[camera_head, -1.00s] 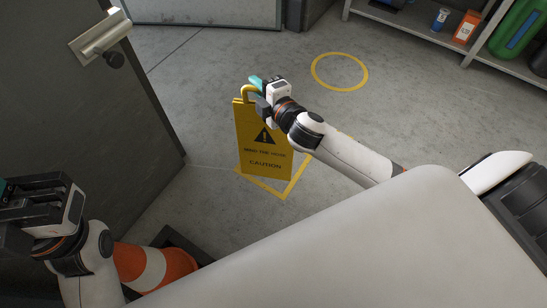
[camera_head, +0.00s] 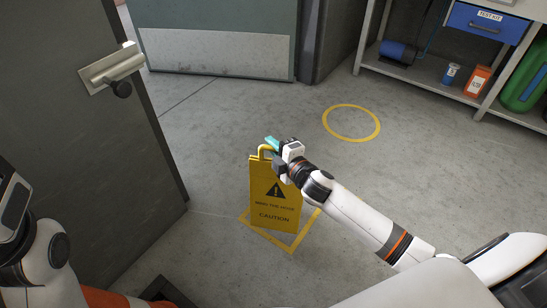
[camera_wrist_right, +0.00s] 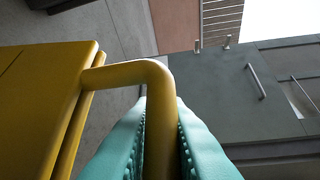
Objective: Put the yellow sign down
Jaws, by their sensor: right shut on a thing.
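The yellow caution sign (camera_head: 274,200) stands upright at the yellow square outline (camera_head: 298,238) on the floor. Whether its feet touch the floor is hard to tell. My right gripper (camera_head: 274,147) is shut on the sign's handle at its top. In the right wrist view the yellow handle (camera_wrist_right: 160,110) runs between my teal fingers (camera_wrist_right: 160,150), with the sign's panel (camera_wrist_right: 35,100) to the left. My left arm shows at the left edge of the head view, but its gripper fingers are out of the picture.
A yellow circle (camera_head: 351,122) marks bare floor behind the sign. An open grey door (camera_head: 85,140) with a lever handle stands at left. A shelf (camera_head: 430,75) with a blue can, orange box and green container stands at back right. An orange cone (camera_head: 108,299) is partly visible below.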

